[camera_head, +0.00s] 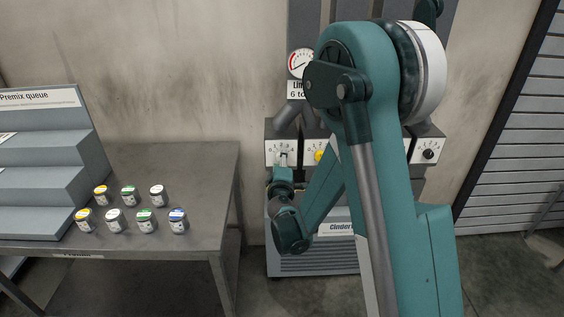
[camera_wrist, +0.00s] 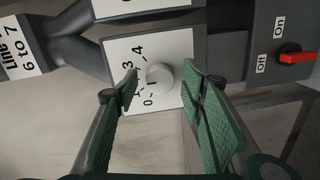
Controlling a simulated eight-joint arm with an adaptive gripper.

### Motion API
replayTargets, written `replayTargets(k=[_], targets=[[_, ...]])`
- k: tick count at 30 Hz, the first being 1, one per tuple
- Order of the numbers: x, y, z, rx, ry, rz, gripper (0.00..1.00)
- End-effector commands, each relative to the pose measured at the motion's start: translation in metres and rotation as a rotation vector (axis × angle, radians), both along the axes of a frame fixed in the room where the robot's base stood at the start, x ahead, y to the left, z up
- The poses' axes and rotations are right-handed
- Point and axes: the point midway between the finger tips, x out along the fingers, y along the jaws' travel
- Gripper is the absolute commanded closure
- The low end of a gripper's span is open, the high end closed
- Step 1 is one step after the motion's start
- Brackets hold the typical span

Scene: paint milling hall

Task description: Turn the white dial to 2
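The white dial (camera_wrist: 160,76) is a round knob on a white plate (camera_wrist: 122,50) with the numbers 0 to 4 along its left side in the wrist view. Which number it points to is not clear. My gripper (camera_wrist: 159,88) has two green-padded fingers, open, one on each side of the dial, with a gap visible on both sides. In the head view, my gripper (camera_head: 283,171) is in front of the leftmost plate (camera_head: 271,149) on the machine and covers part of it.
A red on/off switch (camera_wrist: 296,57) sits right of the dial. A yellow knob (camera_head: 319,156) and a black knob (camera_head: 428,154) are further right on the machine. A gauge (camera_head: 301,63) is above. A table (camera_head: 190,165) with several paint cans stands at left.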

Motion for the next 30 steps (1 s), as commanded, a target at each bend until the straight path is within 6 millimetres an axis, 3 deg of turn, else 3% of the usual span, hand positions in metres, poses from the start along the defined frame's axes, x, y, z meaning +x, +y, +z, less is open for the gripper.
replayTargets(k=[8, 21, 30], targets=[[-0.018, 0.001, 0.001, -0.001, 0.000, 0.001, 0.60], [-0.084, 0.004, 0.007, 0.000, 0.000, 0.001, 0.60], [-0.114, 0.006, 0.009, 0.000, 0.000, 0.001, 0.60]])
